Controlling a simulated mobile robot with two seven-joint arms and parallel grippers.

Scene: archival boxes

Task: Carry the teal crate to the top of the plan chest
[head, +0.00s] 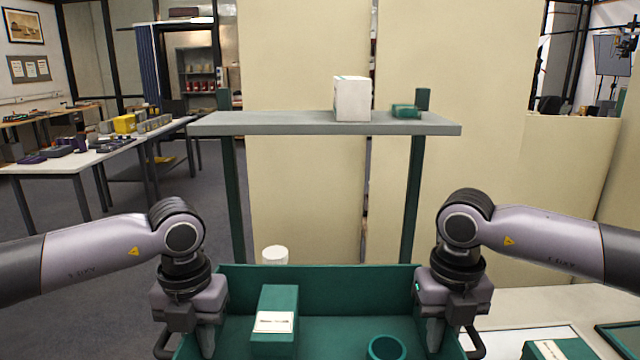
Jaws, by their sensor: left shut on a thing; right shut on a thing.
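The teal crate (318,279) is at the bottom centre of the head view, cut off by the lower edge. Inside it are a green box with a white label (275,318) and a teal round cup or ring (387,348). My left gripper (205,338) is shut on the crate's left side. My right gripper (437,335) is shut on its right side. The crate looks about level; its underside is hidden. I cannot tell for certain which surface is the plan chest.
A raised grey shelf (260,124) on green posts stands ahead, holding a white box (352,100) and a small green item (405,111). A white cylinder (274,255) stands behind the crate. At right, a pale surface (535,302) holds a green box (557,348). A table (60,165) is far left.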

